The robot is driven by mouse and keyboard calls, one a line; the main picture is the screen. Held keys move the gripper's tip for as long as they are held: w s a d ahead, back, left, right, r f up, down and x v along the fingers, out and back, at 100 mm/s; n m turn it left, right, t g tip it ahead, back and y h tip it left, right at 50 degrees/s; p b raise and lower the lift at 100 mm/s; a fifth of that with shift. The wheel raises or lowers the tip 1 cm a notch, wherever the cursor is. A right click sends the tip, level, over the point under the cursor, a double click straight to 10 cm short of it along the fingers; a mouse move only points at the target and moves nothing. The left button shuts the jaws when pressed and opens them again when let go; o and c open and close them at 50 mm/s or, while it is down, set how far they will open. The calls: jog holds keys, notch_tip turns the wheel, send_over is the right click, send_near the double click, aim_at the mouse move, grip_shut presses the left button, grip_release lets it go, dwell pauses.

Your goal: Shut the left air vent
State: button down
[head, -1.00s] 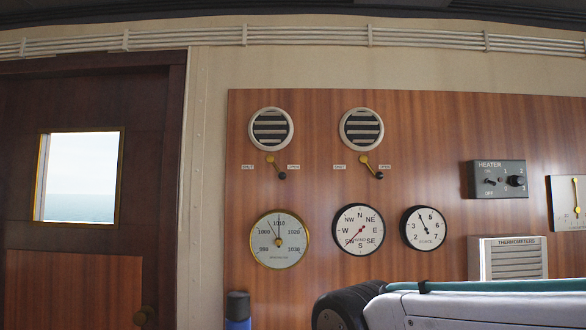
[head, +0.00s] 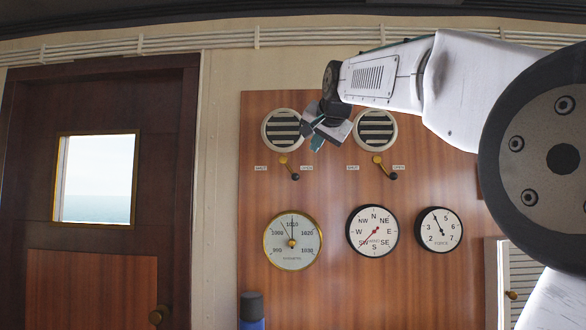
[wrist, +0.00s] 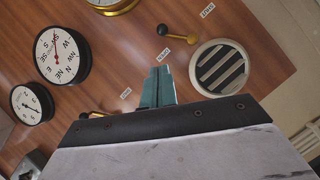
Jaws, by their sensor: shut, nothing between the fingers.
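The left air vent (head: 283,130) is a round white-rimmed grille with dark gaps between its slats; it also shows in the wrist view (wrist: 219,68). Below it is its lever (head: 288,167), yellow with a black knob. The knob points down and right, toward the OPEN label (head: 306,168) and away from the SHUT label (head: 261,168). The lever also shows in the wrist view (wrist: 178,34). My gripper (head: 312,132) is shut and empty, with teal fingers (wrist: 157,87). In the head view it overlaps the vent's right edge, above and right of the lever, apparently not touching it.
The right vent (head: 376,130) and its similar lever (head: 384,167) are close to the right of my gripper. A barometer (head: 292,240), a wind dial (head: 372,231) and a force dial (head: 439,230) hang below. A door (head: 100,200) is at left.

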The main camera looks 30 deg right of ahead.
jog(key=shift+w+d+r, duration=0.1)
jog(key=shift+d+r, duration=0.15)
jog(key=shift+r, duration=0.2)
jog(key=shift+w+d+r, duration=0.1)
jog(key=shift+d+r, duration=0.1)
jog(key=shift+r, duration=0.25)
jog(key=shift+w, duration=0.15)
send_near(289, 168)
notch_tip(289, 168, down, 3)
jog(key=d, duration=0.3)
jog(key=shift+w+a+f, duration=0.1)
jog(key=shift+w+f, duration=0.4)
jog(key=shift+w, duration=0.3)
jog(key=shift+a+m, duration=0.15)
jog(key=shift+m, duration=0.15)
